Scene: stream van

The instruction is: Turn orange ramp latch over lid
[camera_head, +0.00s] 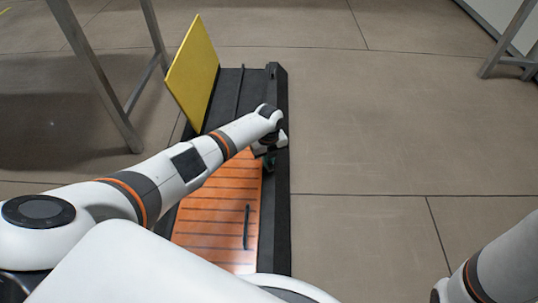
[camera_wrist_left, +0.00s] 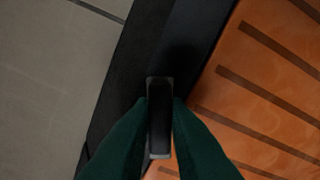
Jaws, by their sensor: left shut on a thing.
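The orange ramp lid (camera_head: 208,222) lies flat in a long black frame (camera_head: 278,220), with dark stripes and a dark bar on it. It also fills the right side of the left wrist view (camera_wrist_left: 262,85). My left gripper (camera_head: 268,165) is at the frame's right rim, by the lid's far corner. In the wrist view its dark green fingers (camera_wrist_left: 160,115) are shut on a small dark latch (camera_wrist_left: 160,118). The latch lies mostly over the black rim, and its lower end reaches the lid's edge. In the head view my gripper mostly hides the latch. My right gripper is out of view.
A yellow panel (camera_head: 193,75) stands raised on the frame's far left side. Grey metal legs (camera_head: 95,75) stand at the left, and another leg (camera_head: 508,40) at the far right. The tiled floor (camera_head: 390,130) right of the frame is clear.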

